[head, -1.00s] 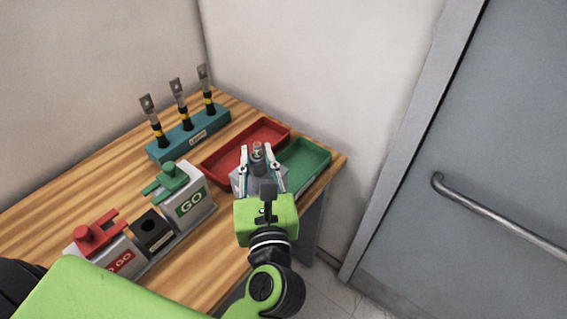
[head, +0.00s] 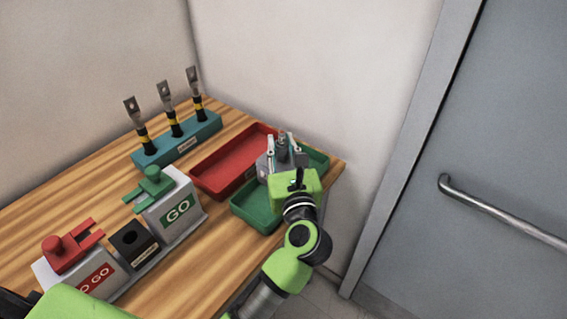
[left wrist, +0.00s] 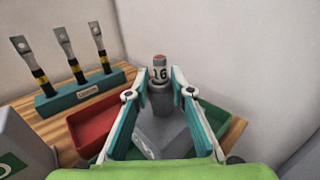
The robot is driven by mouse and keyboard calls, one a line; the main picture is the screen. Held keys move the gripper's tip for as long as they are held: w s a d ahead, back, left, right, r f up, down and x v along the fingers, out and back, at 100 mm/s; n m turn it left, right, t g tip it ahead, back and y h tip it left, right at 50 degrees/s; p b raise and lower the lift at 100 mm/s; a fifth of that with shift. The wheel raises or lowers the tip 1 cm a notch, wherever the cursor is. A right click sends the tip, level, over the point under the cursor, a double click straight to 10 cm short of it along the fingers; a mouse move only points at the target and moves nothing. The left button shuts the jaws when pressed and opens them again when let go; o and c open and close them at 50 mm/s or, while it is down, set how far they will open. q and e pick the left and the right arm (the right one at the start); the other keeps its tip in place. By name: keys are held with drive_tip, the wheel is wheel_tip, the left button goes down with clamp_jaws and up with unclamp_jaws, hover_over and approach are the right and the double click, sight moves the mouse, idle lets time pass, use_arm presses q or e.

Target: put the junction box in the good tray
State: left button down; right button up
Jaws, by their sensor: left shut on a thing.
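The junction box (head: 264,168) is a grey block with a round post on top. In the left wrist view the post (left wrist: 160,72) carries a band marked 16 and a reddish top. My left gripper (head: 284,145) is shut on the junction box, with a finger on each side of the post. The box is over the green tray (head: 243,212), which shows at the right end of the table. The gripper and box hide part of the tray, and I cannot tell whether the box touches its floor. My right gripper is not in view.
An empty red tray (head: 215,180) lies just left of the green one. GO (head: 177,208) and NO GO (head: 92,277) gauges stand at the front left, with a black block (head: 134,243) between. A wall is behind.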

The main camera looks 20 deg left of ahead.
sight(285, 161)
use_arm(q)
drive_tip(key=shift+w+f+b, duration=0.3)
drive_tip(key=shift+f, duration=0.05)
drive_tip(key=f+b, duration=0.2)
drive_tip(key=f, duration=0.1)
drive_tip(key=shift+w+f+b, duration=0.2)
drive_tip(key=shift+f+b, duration=0.05)
drive_tip(key=shift+b, duration=0.1)
drive_tip(key=shift+r, duration=0.1)
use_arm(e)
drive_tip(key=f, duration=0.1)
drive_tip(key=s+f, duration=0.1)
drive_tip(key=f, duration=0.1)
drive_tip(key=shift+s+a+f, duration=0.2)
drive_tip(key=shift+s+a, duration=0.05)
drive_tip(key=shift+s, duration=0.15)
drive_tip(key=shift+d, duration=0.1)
use_arm(q)
drive_tip(key=shift+f, duration=0.2)
drive_tip(key=c, duration=1.8)
unclamp_jaws()
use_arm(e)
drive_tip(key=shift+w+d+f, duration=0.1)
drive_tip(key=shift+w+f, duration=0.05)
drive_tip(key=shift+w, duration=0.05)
